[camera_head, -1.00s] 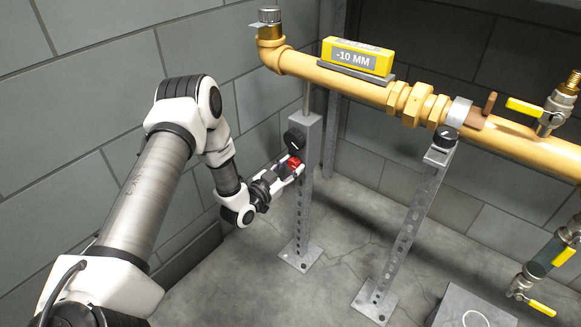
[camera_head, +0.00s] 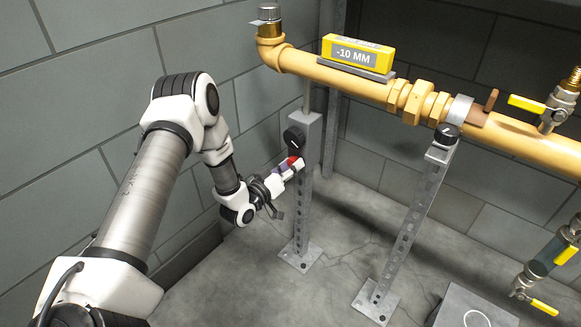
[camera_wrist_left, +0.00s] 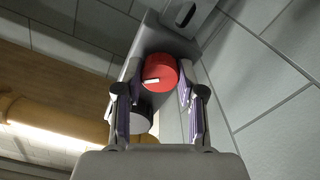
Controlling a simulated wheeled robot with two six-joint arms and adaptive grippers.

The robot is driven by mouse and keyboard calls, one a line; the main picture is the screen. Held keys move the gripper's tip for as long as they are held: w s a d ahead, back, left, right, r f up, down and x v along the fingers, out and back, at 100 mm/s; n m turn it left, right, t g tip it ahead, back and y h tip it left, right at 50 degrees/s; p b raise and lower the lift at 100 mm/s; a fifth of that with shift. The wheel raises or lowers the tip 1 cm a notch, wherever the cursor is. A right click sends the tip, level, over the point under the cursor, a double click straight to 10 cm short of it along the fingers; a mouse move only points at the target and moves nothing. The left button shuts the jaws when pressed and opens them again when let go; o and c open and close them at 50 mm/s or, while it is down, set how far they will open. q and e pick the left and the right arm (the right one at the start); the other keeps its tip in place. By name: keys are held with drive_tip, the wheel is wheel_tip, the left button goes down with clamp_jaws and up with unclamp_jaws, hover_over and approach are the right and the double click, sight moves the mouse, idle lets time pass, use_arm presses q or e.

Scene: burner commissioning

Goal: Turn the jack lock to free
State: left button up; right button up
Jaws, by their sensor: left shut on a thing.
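The jack lock is a red round knob (camera_head: 292,161) on the side of the grey jack post (camera_head: 303,195), below a black knob (camera_head: 294,138). In the left wrist view the red knob (camera_wrist_left: 160,72) shows a short white mark on its face. My left gripper (camera_head: 289,167) is shut on the red knob. In the left wrist view its two purple-lined fingers (camera_wrist_left: 160,90) stand on either side of the knob. In the head view the fingers cover part of the knob. My right gripper does not show.
A yellow pipe (camera_head: 350,82) runs above the post and carries a yellow level readout (camera_head: 357,55) showing -10 MM. A second slotted post (camera_head: 408,225) stands to the right. A grey box (camera_head: 470,306) is at the lower right. The floor between the posts is clear.

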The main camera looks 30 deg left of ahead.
use_arm(q)
drive_tip(key=n+b, duration=0.3)
drive_tip(key=n, duration=0.7)
drive_tip(key=shift+n, duration=0.4)
drive_tip(key=o, duration=1.1)
drive_tip(key=shift+o, duration=0.2)
